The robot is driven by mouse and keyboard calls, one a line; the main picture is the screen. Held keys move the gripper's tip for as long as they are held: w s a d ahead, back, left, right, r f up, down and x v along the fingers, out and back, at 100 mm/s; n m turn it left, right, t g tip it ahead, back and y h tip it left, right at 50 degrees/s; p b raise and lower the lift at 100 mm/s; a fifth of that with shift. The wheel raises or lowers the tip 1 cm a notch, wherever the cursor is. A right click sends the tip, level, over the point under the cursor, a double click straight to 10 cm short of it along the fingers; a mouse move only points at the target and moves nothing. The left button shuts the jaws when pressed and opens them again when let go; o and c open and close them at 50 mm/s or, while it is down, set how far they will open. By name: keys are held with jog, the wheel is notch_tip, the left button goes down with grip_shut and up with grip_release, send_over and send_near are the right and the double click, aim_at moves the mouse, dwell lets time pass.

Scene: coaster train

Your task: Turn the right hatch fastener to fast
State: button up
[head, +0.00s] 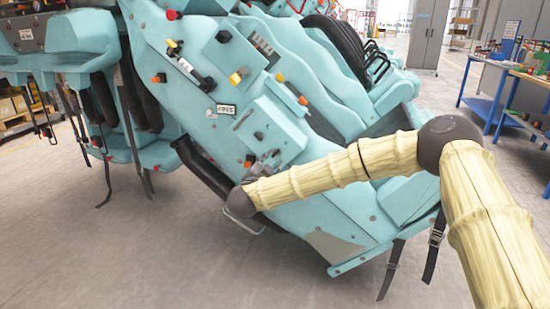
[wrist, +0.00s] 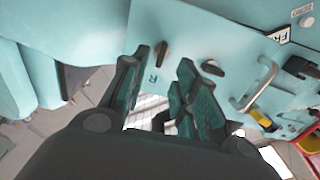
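The hatch (wrist: 175,25) is a light teal panel on the coaster train, and it also shows in the head view (head: 285,120). In the wrist view a small dark fastener (wrist: 161,53) sits on it beside a letter R, which marks it as the right one. My gripper (wrist: 164,58) is open, with one dark finger on each side of this fastener. I cannot tell whether the fingers touch it. A second dark fastener (wrist: 212,68) lies to the right, outside the fingers. In the head view my gripper (head: 268,163) is at the hatch's lower edge and hides the right fastener.
A metal bar handle (wrist: 254,88) and a yellow part (wrist: 260,118) are right of the fasteners in the wrist view. In the head view black and yellow levers (head: 190,68) line the train's side. Blue workbenches (head: 490,95) stand far right. The floor at front left is clear.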

aim_at(276, 154)
jog(key=shift+x, duration=2.85)
grip_shut()
